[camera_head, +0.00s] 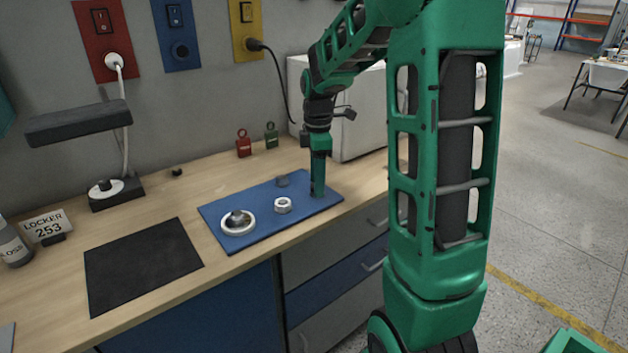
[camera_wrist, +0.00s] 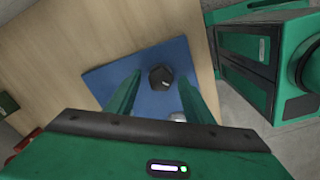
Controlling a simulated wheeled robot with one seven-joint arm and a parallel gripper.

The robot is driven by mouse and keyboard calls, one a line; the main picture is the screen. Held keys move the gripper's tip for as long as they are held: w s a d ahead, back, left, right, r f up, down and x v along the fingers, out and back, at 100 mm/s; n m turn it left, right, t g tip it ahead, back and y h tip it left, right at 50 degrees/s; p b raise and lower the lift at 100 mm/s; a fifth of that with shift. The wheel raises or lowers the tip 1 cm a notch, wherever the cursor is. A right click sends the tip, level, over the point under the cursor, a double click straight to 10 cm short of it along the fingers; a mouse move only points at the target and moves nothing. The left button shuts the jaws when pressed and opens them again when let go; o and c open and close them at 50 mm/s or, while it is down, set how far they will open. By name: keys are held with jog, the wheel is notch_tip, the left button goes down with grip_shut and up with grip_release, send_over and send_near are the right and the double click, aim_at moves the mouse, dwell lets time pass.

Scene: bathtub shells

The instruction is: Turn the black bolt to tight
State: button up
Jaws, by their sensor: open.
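A dark, hex-shaped bolt head (camera_wrist: 161,77) shows on the blue mat (camera_wrist: 105,80) in the wrist view. My gripper (camera_wrist: 163,85) is open, with one green finger to each side of the bolt. I see no finger touching it. In the head view my gripper (camera_head: 318,194) points straight down over the right part of the mat (camera_head: 265,232). It seems to hide the bolt there. Whether the bolt is tight or loose cannot be told.
A silver nut (camera_head: 283,205), a metal dome in a white ring (camera_head: 238,222) and a small dark grey piece (camera_head: 282,181) are on the mat left of my gripper. Red (camera_head: 243,146) and green (camera_head: 271,137) padlocks stand behind. A black mat (camera_head: 142,265) lies clear at left.

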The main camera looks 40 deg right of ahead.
jog(key=c, duration=1.1)
jog(key=shift+o, duration=0.2)
